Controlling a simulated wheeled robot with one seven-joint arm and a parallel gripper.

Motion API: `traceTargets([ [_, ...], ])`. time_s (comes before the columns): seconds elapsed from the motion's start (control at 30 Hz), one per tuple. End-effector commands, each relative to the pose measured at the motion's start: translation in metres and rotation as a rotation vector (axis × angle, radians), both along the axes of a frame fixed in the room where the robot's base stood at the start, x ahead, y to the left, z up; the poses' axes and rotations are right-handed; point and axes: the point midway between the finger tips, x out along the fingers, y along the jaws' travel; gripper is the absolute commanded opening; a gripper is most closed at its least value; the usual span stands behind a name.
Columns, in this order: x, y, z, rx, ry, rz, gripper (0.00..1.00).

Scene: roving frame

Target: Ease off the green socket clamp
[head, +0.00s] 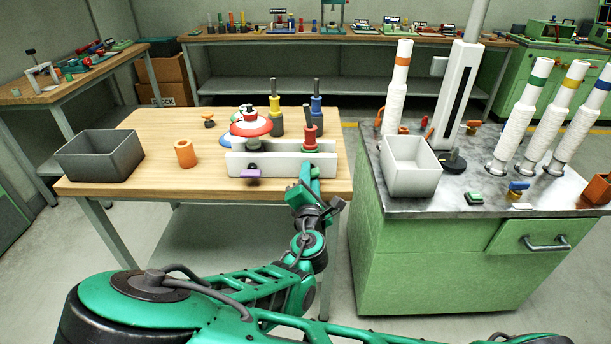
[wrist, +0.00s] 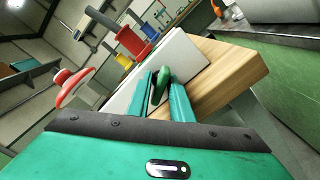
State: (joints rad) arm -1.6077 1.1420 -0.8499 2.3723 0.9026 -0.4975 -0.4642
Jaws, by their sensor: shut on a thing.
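The green socket clamp (wrist: 161,82) shows in the wrist view between the two teal fingers, at the near face of a white block (wrist: 180,62). My gripper (wrist: 163,97) is shut on the clamp. In the head view my gripper (head: 312,172) is at the right end of the front face of the white block (head: 281,161) on the wooden table, and hides most of the clamp. A purple clamp (head: 251,173) sits at the left part of the same face. A red spool-like piece with a dark stem (head: 310,138) stands behind the clamp.
A grey bin (head: 98,157) and an orange cylinder (head: 185,154) stand on the wooden table left of the block. A red and white domed piece (head: 250,124) stands just behind it. A white bin (head: 410,168) stands on the green cabinet at right. A gap separates table and cabinet.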

Motion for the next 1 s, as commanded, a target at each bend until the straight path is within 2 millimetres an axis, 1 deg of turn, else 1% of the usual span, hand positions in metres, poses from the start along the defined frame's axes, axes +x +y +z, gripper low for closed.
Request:
traceTargets([
  [0.03, -0.001, -0.003, -0.003, -0.001, 0.007, -0.007, 0.0],
  [0.07, -0.001, -0.003, -0.003, -0.001, 0.007, -0.006, 0.27],
  [0.1, -0.001, -0.003, -0.003, -0.001, 0.007, -0.006, 0.29],
  [0.37, -0.001, -0.001, -0.001, 0.0, 0.003, -0.002, 0.29],
  [0.47, -0.005, 0.0, -0.001, -0.001, 0.004, -0.002, 0.29],
  [0.57, -0.017, 0.001, -0.002, -0.001, 0.004, 0.0, 0.29],
  [0.8, -0.061, 0.002, -0.002, -0.001, 0.006, 0.002, 0.29],
  [1.0, -0.092, 0.003, -0.002, -0.002, 0.006, 0.0, 0.29],
])
